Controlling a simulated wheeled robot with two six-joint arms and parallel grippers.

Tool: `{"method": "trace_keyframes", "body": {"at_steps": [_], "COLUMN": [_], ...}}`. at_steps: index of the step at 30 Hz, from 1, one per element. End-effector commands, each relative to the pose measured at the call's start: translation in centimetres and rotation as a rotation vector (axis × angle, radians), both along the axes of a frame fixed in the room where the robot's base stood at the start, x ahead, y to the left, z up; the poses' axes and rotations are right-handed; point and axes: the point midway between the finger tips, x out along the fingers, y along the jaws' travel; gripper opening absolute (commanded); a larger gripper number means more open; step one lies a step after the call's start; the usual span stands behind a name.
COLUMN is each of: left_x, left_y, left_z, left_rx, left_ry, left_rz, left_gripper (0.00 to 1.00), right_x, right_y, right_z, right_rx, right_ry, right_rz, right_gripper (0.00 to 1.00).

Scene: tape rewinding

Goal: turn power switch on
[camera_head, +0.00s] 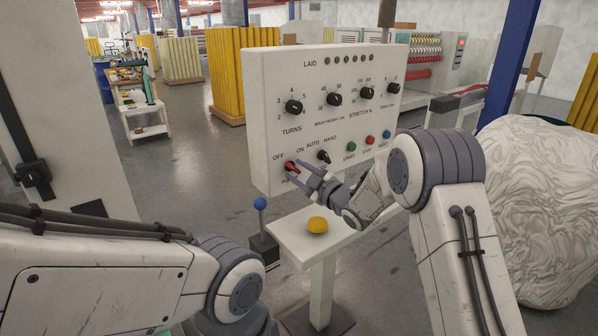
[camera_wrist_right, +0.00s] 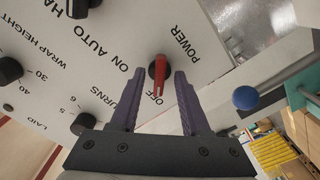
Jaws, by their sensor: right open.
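The power switch (camera_head: 290,166) is a red pointer knob at the lower left of the white control panel (camera_head: 262,110). In the right wrist view the power switch (camera_wrist_right: 159,76) has its red bar pointing at the OFF label; ON is printed beside it. My right gripper (camera_head: 293,171) is at the panel's lower left corner. Its two purple fingers are open, with one tip on each side of the switch in the wrist view (camera_wrist_right: 155,74). A gap shows between the switch and each finger. My left arm shows at the lower left, but its gripper is out of view.
A black selector knob (camera_head: 323,156) sits right of the switch, with green, red and blue buttons beyond. Below stand a yellow button (camera_head: 317,225) on a white pedestal and a blue-topped lever (camera_head: 260,204). A white wrapped bundle (camera_head: 545,200) fills the right side.

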Motion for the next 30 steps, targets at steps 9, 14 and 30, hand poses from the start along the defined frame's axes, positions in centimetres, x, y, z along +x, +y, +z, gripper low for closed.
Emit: {"method": "trace_keyframes", "body": {"at_steps": [9, 14, 30], "left_x": [0.00, 0.00, 0.00], "left_y": [0.00, 0.00, 0.00], "left_z": [-0.01, -0.03, -0.40], "left_rx": [0.000, 0.000, 0.000], "left_ry": [0.000, 0.000, 0.000], "left_rz": [0.000, 0.000, 0.000], "left_gripper": [0.50, 0.50, 0.50], "right_x": [-0.02, -0.03, -0.03], "right_y": [-0.09, -0.08, -0.08], "right_z": [0.01, 0.01, -0.01], "right_rx": [0.000, 0.004, 0.241], "right_ry": [-0.001, 0.002, 0.175], "right_rz": [-0.001, -0.001, -0.002], "right_gripper": [0.00, 0.00, 0.00]}}
